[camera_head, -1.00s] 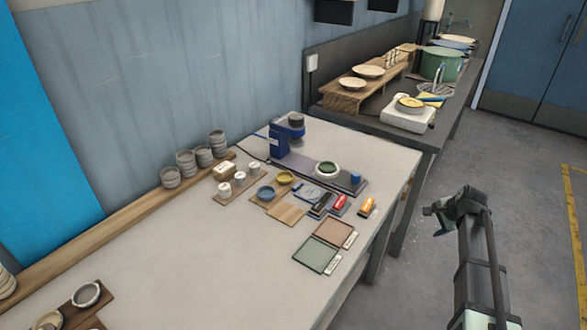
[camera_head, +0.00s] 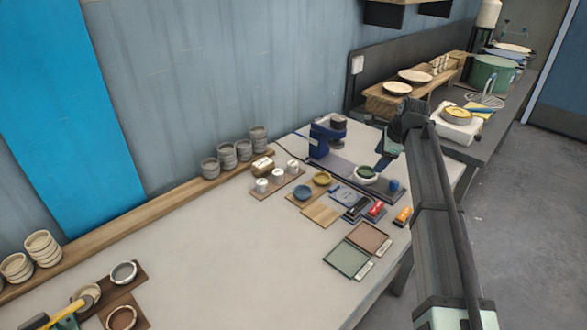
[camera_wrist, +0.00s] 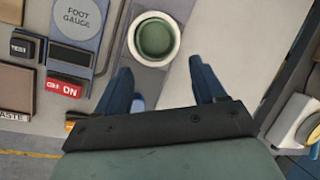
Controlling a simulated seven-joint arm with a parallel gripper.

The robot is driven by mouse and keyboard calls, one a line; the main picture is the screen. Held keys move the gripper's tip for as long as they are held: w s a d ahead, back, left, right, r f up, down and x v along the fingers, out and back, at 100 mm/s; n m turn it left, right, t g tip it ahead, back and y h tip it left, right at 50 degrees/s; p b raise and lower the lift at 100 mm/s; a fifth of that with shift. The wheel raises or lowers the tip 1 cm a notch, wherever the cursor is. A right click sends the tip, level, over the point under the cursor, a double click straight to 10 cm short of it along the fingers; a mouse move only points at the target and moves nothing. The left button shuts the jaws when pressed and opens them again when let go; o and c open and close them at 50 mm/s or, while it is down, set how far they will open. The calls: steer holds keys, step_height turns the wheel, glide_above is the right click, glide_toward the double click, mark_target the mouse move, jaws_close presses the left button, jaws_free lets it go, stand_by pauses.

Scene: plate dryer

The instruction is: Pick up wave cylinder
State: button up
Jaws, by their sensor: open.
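No label marks a wave cylinder, and I cannot tell which piece it is. Three small white cylinders (camera_head: 278,175) stand upright in a row on a wooden board in the head view, their surface pattern too small to read. A small blue cylinder (camera_head: 394,185) stands at the right end of the dark machine base. My gripper (camera_head: 382,165) hangs above that base, near the white-rimmed green cup (camera_head: 366,174). In the wrist view, my gripper (camera_wrist: 166,84) is open and empty, its fingers apart just short of the cup (camera_wrist: 155,40). The white cylinders are outside the wrist view.
A blue machine (camera_head: 325,140) stands at the table's back. Blue and yellow bowls (camera_head: 303,192), a foot gauge (camera_wrist: 78,20), a red ON block (camera_wrist: 66,87) and flat green and brown trays (camera_head: 346,259) lie nearby. Grey cups (camera_head: 228,155) line the wall shelf. The table's middle is clear.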

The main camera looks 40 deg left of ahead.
steer(key=s+a+g+h, duration=0.1)
steer(key=s+a+h, duration=0.1)
steer(key=s+a, duration=0.75)
step_height(320, 180, up, 6)
steer(key=h, duration=0.2)
glide_above(292, 163)
steer(key=shift+n, duration=0.4)
step_height(292, 163, down, 13)
steer(key=shift+r, duration=0.1)
steer(key=c, duration=1.2)
